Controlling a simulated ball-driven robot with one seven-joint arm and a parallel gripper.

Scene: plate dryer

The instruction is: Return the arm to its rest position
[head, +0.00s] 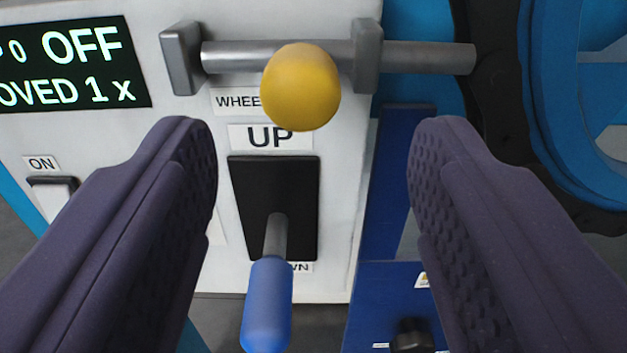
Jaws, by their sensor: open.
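My gripper (312,165) is open, with its two dark purple padded fingers far apart at the left and right of the head view. Nothing is between the pads that I can see them touching. Beyond the gap, a lever with a blue handle (267,305) comes out of a black slot plate (273,190) on a white panel. The handle points down, toward the lower label, which it partly covers. The label above the slot reads UP (270,138).
A grey metal bar (425,56) with a yellow ball knob (301,87) crosses the top. A black display (70,62) reads OFF at upper left. A switch (53,192) labelled ON sits at left. A blue wheel (552,120) with a black rim is at right.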

